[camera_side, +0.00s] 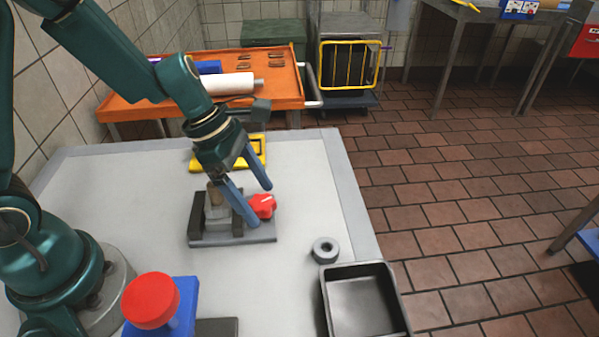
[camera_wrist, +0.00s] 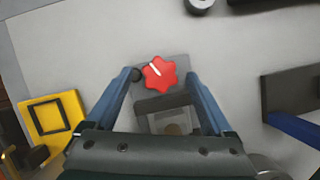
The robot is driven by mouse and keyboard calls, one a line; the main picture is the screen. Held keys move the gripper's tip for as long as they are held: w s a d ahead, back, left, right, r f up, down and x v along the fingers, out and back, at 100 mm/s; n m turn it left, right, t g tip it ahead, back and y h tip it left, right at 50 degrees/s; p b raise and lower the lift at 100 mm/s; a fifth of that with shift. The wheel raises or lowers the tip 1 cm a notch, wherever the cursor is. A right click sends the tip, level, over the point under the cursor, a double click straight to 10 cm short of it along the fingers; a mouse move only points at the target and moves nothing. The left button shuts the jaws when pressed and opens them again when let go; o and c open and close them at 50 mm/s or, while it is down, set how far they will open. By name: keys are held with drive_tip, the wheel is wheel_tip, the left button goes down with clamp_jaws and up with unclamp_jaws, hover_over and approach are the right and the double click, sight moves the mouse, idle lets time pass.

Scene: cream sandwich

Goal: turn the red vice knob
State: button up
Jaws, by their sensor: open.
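The red vice knob (camera_side: 263,205) is on the right side of a small grey vice (camera_side: 232,234) on the table. In the wrist view the knob (camera_wrist: 160,72) is star-shaped with a white line pointing to its upper left. In the wrist view my gripper (camera_wrist: 164,74) has one finger on each side of the knob, with gaps visible. The vice jaws are partly hidden behind the fingers.
A metal nut (camera_side: 325,249) and a black tray (camera_side: 362,298) are at the table's right front. A yellow frame (camera_side: 256,152) lies behind the vice. A red button on a blue base (camera_side: 151,300) stands at the front left. Bare table (camera_side: 310,185) lies right of the knob.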

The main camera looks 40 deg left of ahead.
clamp_jaws()
drive_tip(key=c, duration=1.4)
unclamp_jaws()
drive_tip(key=m+g, duration=0.1)
drive_tip(key=m, duration=0.3)
drive_tip(key=shift+w+m+g+h, duration=0.2)
drive_tip(key=shift+m+g+h, duration=0.1)
drive_tip(key=shift+m+g, duration=0.1)
drive_tip(key=shift+o, duration=0.2)
drive_tip(key=o, duration=1.4)
drive_tip(key=shift+c, duration=0.2)
